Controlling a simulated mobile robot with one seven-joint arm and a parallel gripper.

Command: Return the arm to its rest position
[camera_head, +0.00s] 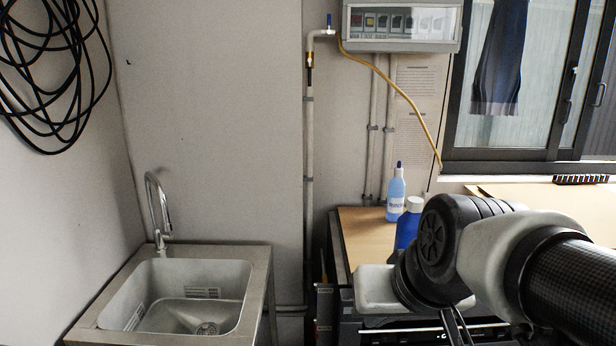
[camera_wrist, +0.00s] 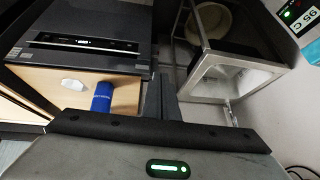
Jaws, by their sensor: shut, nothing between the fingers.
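My gripper (camera_wrist: 160,82) shows in the wrist view with its dark fingers shut and nothing between them. My arm (camera_head: 500,255) reaches in from the right edge of the head view, bent above the bench. In the head view I cannot make out my fingertips clearly.
A blue bottle (camera_wrist: 102,97) and a white object (camera_wrist: 73,85) are near a dark appliance (camera_wrist: 90,42). A spray bottle (camera_head: 396,195) stands on the worktop (camera_head: 365,235). The sink (camera_head: 258,300) is left.

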